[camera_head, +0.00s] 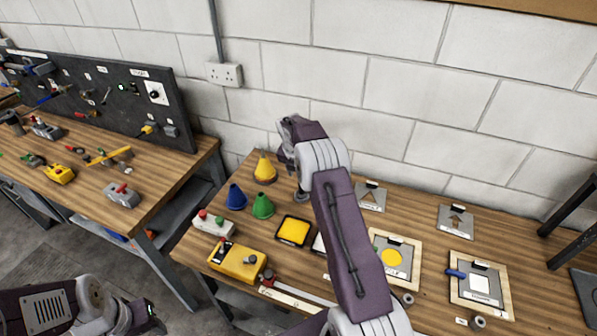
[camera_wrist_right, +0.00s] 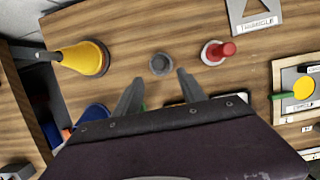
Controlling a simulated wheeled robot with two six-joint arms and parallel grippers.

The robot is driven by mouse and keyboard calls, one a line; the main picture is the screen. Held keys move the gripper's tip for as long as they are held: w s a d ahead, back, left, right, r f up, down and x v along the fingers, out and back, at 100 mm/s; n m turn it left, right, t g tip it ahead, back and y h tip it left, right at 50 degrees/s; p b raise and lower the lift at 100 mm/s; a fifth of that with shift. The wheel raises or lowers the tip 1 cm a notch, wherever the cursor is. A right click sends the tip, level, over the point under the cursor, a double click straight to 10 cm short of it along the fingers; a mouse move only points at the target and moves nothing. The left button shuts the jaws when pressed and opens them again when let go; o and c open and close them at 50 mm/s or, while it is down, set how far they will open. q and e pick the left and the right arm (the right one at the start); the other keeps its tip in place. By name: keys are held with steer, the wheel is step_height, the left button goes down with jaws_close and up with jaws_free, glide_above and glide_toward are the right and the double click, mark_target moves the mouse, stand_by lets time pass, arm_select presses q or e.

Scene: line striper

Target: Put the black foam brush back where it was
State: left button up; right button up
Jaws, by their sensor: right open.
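A small dark grey round piece (camera_wrist_right: 161,64) is on the wooden bench just beyond my right fingertips in the right wrist view. It also shows below my wrist in the head view (camera_head: 303,196). I cannot tell whether it is the black foam brush or its holder. My right gripper (camera_wrist_right: 158,78) is open and empty, its fingers pointing towards this piece. In the head view the right arm reaches over the bench and its fingertips are mostly hidden. My left gripper (camera_head: 146,318) is at the bottom left, away from the bench; its jaws are unclear.
Yellow (camera_head: 265,171), blue (camera_head: 236,197) and green (camera_head: 262,206) cones stand to the left. A red knob on a white base (camera_wrist_right: 218,52) is close on the right. Stencil boards, one with a yellow circle (camera_head: 391,258), one with a blue handle (camera_head: 456,273), lie further right.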

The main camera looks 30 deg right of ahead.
steer(key=v, duration=0.3)
steer(key=shift+r, duration=0.2)
steer(key=shift+s+a, duration=0.1)
steer(key=s+a+m+y, duration=0.1)
steer(key=s+a+m, duration=0.4)
steer(key=s+m, duration=0.4)
steer(key=s+a+m+y, duration=0.1)
steer(key=s+a+m, duration=0.5)
steer(key=s, duration=0.5)
steer(key=s+a+m+g, duration=0.1)
steer(key=s+a+m, duration=0.4)
steer(key=s+m, duration=0.5)
steer(key=shift+a+f+m+y, duration=0.4)
steer(key=shift+f+m, duration=0.1)
steer(key=shift+m, duration=0.3)
step_height(320, 180, down, 4)
steer(key=b, duration=0.4)
steer(key=shift+f, duration=0.1)
